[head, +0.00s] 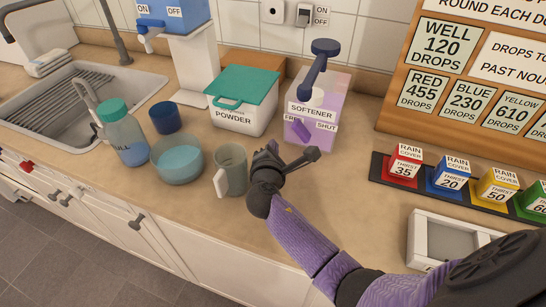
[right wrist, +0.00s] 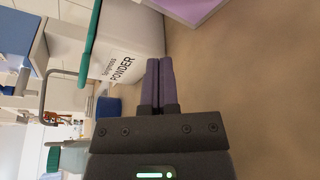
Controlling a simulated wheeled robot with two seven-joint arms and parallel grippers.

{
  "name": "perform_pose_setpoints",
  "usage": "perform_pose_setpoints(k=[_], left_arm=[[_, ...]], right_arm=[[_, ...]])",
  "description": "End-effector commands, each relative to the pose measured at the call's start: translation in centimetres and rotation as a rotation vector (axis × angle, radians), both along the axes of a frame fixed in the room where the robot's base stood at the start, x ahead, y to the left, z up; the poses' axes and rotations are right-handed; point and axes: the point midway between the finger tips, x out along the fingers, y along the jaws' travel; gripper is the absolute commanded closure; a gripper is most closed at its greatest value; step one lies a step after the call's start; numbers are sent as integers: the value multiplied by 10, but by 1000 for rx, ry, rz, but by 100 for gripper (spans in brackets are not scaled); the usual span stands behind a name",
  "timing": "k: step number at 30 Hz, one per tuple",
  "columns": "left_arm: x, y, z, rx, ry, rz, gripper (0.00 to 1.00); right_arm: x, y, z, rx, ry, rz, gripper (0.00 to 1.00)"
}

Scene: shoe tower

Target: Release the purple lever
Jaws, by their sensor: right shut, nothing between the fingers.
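The purple lever (head: 301,130) is on the front of the lilac softener box (head: 326,105), between the FREE and SHUT labels. It is tilted, with its upper end near the FREE label. My right gripper (head: 313,154) is just in front of the softener box, below the lever and apart from it. Its fingers (right wrist: 159,82) are shut with nothing between them. In the right wrist view only a lilac corner of the softener box (right wrist: 192,8) shows, and the lever is out of sight. My left gripper is not in view.
The white powder box (head: 240,118) with a green lid stands left of the softener. A grey mug (head: 232,168), a bowl (head: 178,160), a blue cup (head: 165,117) and a bottle (head: 124,135) stand farther left. Coloured rain cover blocks (head: 403,165) are at right.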

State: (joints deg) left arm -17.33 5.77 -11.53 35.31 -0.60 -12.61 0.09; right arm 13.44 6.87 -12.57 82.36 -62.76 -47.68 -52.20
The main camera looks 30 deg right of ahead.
Motion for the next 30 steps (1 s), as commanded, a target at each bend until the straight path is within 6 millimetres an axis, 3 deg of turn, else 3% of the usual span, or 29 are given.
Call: perform_pose_setpoints(k=[5, 8, 12, 30], left_arm=[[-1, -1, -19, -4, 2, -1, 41], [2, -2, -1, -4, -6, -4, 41], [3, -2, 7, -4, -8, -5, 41], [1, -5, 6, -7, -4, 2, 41]], right_arm=[[32, -22, -12, 0, -1, -2, 100], [22, -31, 6, 1, 0, -2, 100], [12, -39, 16, 1, 0, -2, 100], [7, -48, 17, 14, -14, -1, 100]])
